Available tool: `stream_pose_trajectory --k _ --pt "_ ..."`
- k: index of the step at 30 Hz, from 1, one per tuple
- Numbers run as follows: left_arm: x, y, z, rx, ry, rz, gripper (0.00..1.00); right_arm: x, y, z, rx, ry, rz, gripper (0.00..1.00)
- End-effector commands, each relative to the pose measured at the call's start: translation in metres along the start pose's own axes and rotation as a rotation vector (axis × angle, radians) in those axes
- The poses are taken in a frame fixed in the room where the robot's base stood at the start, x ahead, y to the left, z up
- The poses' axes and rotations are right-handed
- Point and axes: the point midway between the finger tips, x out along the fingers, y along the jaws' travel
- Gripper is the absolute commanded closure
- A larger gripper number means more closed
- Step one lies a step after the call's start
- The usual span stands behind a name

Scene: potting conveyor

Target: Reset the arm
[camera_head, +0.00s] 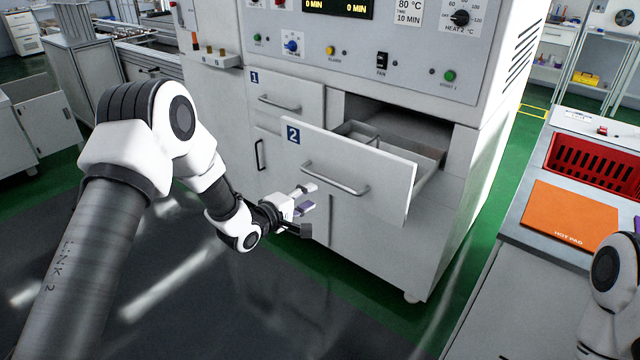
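My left arm comes in from the left, and its gripper (306,209) is in front of the lower cabinet, just below the handle of drawer 2 (350,205). Its two fingers are spread apart, and a small purplish piece shows between them; I cannot tell whether it is part of the gripper. The fingers appear clear of the drawer handle (334,178). Drawer 2 is pulled out, and metal compartments show inside. My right arm shows only in part at the right edge, and its fingers cannot be made out.
Drawer 1 (287,92) is closed above left of drawer 2. The control panel (360,45) is above the drawers. On the right, a bench holds a red slotted basket (595,165) and an orange hot pad (569,215). The dark floor in front of the cabinet is clear.

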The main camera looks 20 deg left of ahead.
Motion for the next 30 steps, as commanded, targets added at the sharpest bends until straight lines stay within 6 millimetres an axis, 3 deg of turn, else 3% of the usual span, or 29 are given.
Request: stream_pose_trajectory --k 5,8,11,14,18,20,21,24,27,30 --pt "-0.001 -0.009 0.003 -0.005 -0.004 -0.02 0.61 -0.004 0.0 0.0 0.0 0.0 0.0 0.6" --pt "-0.007 -0.045 0.023 -0.019 -0.032 -0.099 0.61 -0.014 0.0 0.0 0.0 0.0 0.0 0.6" --pt "-0.037 -0.108 0.055 -0.072 -0.039 -0.259 0.61 -0.023 0.0 0.0 0.0 0.0 0.0 0.6" --pt "-0.09 -0.177 0.087 -0.021 -0.042 -0.48 0.61 -0.032 0.0 0.0 0.0 0.0 0.0 0.6" --pt "-0.189 -0.25 0.124 0.203 -0.127 -0.81 0.61 -0.04 0.0 0.0 0.0 0.0 0.0 0.6" --pt "-0.239 -0.271 0.138 0.331 -0.209 -0.952 0.61 -0.043 0.0 0.0 0.0 0.0 0.0 0.6" --pt "-0.273 -0.28 0.146 0.429 -0.285 -1.043 0.61 -0.044 0.0 0.0 0.0 0.0 0.0 0.6" --pt "-0.338 -0.289 0.155 0.673 -0.511 -1.196 0.61 -0.042 0.0 0.0 0.0 0.0 0.0 0.6" --pt "-0.363 -0.29 0.156 0.847 -0.688 -1.229 0.61 -0.042 0.0 0.0 0.0 0.0 0.0 0.6" --pt "-0.365 -0.291 0.156 0.952 -0.786 -1.204 0.61 -0.042 0.0 0.0 0.0 0.0 0.0 0.6"
